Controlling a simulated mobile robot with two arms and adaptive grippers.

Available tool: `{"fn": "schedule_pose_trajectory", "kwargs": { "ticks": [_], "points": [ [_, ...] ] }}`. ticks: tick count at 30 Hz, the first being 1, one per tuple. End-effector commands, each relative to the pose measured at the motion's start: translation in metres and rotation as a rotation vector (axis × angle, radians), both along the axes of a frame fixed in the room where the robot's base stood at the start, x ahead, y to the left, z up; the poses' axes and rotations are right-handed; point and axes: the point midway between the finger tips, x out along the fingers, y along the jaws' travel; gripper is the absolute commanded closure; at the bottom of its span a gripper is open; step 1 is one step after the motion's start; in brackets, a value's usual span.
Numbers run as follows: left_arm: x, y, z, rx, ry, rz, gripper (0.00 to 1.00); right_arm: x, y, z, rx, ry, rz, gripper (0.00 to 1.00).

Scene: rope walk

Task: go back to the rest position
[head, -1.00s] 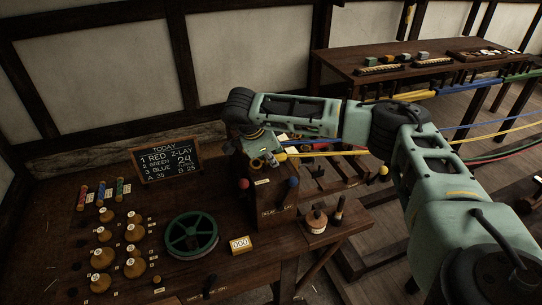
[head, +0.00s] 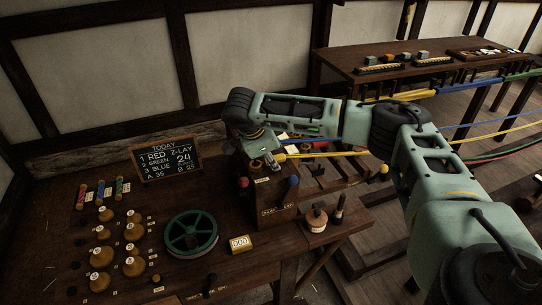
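My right arm reaches in from the right, and its gripper (head: 270,160) hangs above the wooden box (head: 270,211) at the bench's right end. The fingertips are small and seen from above and behind, so I cannot tell whether they are open or shut or hold anything. The box carries a red knob (head: 243,183) and a blue knob (head: 292,182). The gripper is close to the box top; contact is unclear. My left gripper is not in view.
The bench (head: 215,277) holds a green wheel (head: 190,233), a counter (head: 240,243), several wooden pegs, coloured spools (head: 101,193) and a chalkboard (head: 165,158). Yellow ropes (head: 320,155) run right behind my arm. A second table (head: 340,60) stands at the back right.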

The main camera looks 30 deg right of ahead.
Motion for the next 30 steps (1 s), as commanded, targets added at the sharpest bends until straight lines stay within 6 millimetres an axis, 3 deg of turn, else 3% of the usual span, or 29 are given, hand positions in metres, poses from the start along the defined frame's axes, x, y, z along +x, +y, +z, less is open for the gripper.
{"fn": "schedule_pose_trajectory", "kwargs": {
  "ticks": [8, 30],
  "points": [
    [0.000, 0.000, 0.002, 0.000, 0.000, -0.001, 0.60, 0.000, 0.000, 0.003, 0.000, 0.001, 0.000, 0.58],
    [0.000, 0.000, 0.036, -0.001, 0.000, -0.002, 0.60, 0.000, 0.000, 0.061, 0.001, 0.000, 0.000, 0.58]
  ]
}}
